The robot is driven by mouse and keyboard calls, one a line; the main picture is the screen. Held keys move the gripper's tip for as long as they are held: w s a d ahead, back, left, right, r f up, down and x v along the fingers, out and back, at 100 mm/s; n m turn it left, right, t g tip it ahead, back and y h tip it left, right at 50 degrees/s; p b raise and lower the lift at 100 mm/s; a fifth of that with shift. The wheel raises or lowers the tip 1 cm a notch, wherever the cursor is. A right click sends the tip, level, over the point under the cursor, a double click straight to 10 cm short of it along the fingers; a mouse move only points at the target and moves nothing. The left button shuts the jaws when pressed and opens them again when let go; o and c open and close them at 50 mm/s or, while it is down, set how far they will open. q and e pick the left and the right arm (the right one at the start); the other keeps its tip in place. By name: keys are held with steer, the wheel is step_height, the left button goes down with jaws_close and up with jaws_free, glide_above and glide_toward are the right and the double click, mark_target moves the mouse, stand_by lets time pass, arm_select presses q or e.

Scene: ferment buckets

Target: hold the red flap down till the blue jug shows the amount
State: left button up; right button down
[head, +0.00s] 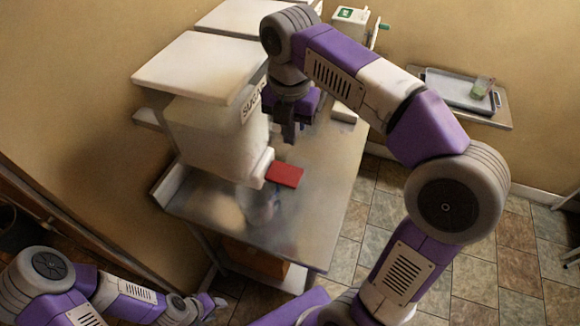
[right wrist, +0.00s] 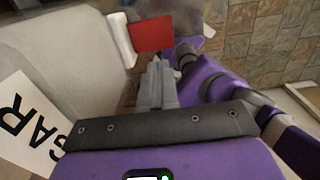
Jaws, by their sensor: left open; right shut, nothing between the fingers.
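The red flap (head: 285,175) sticks out from the white spout at the lower front of the pale bucket (head: 205,130) marked SUGAR. It also shows in the right wrist view (right wrist: 152,34). A clear, faintly bluish jug (head: 258,204) stands on the metal table below the spout; its contents cannot be made out. My right gripper (head: 289,138) is shut and empty, beside the bucket, above and behind the flap and apart from it. Its fingers (right wrist: 158,84) point toward the flap in the wrist view. My left gripper (head: 214,302) is open and empty, low at the bottom left, away from the table.
The metal table (head: 315,215) has bare room right of the bucket. More white-lidded buckets (head: 232,18) stand behind. A white box with a green top (head: 350,18) is at the back.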

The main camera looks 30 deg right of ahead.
mark_target(291, 176)
step_height(291, 176, down, 12)
steer(key=b, duration=0.2)
steer(key=shift+b, duration=0.3)
arm_select(q)
step_height(291, 176, down, 3)
steer(key=shift+r, duration=0.1)
